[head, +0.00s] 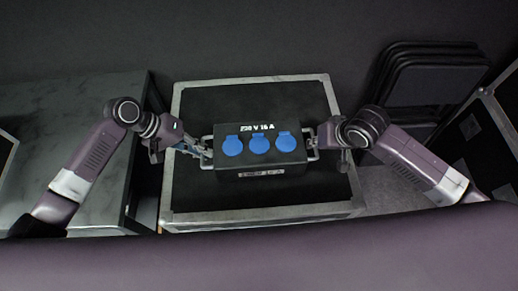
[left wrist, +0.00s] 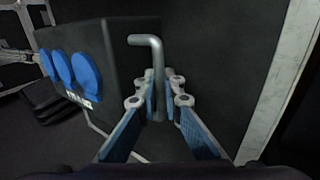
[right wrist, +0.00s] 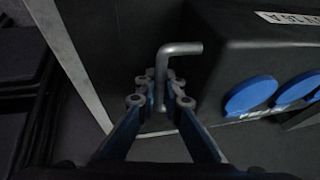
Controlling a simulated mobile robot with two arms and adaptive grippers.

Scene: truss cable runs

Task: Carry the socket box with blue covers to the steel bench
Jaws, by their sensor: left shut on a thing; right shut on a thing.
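The socket box (head: 259,171) is black with three round blue covers and a "230 V 16 A" label. In the head view it is over the dark top of a metal-edged case (head: 185,195); I cannot tell whether it touches. My left gripper (head: 207,154) is shut on the box's left handle, a grey bar (left wrist: 157,62) between the fingers in the left wrist view. My right gripper (head: 312,143) is shut on the right handle, which shows in the right wrist view (right wrist: 163,68). The box also shows in the left wrist view (left wrist: 121,65) and right wrist view (right wrist: 235,62).
A grey, marbled-looking bench top (head: 50,128) is at the left, beside the case. Folded black chairs (head: 432,80) lean at the back right. Another metal-edged case (head: 490,125) stands at the far right. A narrow strip of floor shows right of the middle case.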

